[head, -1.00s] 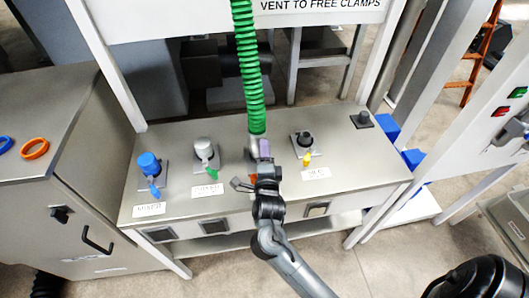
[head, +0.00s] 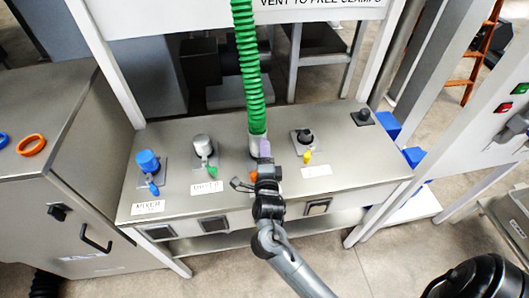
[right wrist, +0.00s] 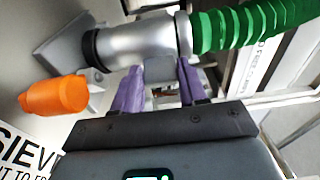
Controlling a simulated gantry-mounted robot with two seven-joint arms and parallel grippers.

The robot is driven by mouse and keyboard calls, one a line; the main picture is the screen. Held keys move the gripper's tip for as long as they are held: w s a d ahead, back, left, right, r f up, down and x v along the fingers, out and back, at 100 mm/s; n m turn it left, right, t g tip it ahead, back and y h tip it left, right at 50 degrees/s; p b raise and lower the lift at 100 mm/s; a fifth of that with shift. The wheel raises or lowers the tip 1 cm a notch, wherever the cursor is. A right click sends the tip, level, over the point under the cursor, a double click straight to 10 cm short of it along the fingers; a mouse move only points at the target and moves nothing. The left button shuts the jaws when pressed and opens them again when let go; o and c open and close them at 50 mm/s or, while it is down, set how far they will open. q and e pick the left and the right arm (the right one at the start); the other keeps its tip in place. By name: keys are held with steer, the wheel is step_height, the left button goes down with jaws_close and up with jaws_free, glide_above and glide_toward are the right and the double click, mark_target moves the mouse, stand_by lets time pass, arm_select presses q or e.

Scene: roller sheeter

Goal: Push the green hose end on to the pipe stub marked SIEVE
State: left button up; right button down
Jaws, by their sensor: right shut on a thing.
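The green hose (head: 248,75) hangs from above and ends in a smooth grey metal cuff (head: 256,143). My right gripper (head: 264,150), with purple fingers, is shut on a small grey grip piece at the cuff's side; it shows close up in the right wrist view (right wrist: 160,85). The cuff (right wrist: 145,40) lines up with a black ring (right wrist: 95,48) at the stub's base plate (right wrist: 65,45). How far it sits on the stub cannot be told. The SIEVE label (right wrist: 25,150) and an orange lever (right wrist: 55,95) are beside this stub. My left gripper is out of view.
The steel bench also carries a blue-capped stub (head: 148,162), a grey-capped stub (head: 202,145) with a green lever, and a dark-capped stub (head: 304,137) with a yellow lever. A black knob (head: 363,116) stands at the bench's right. Frame posts flank the bench.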

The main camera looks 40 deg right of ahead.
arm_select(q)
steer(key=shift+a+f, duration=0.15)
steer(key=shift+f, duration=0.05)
arm_select(e)
steer(key=shift+f, duration=0.15)
stand_by(0.3)
steer(key=c, duration=0.5)
jaws_free()
steer(key=shift+f, duration=0.15)
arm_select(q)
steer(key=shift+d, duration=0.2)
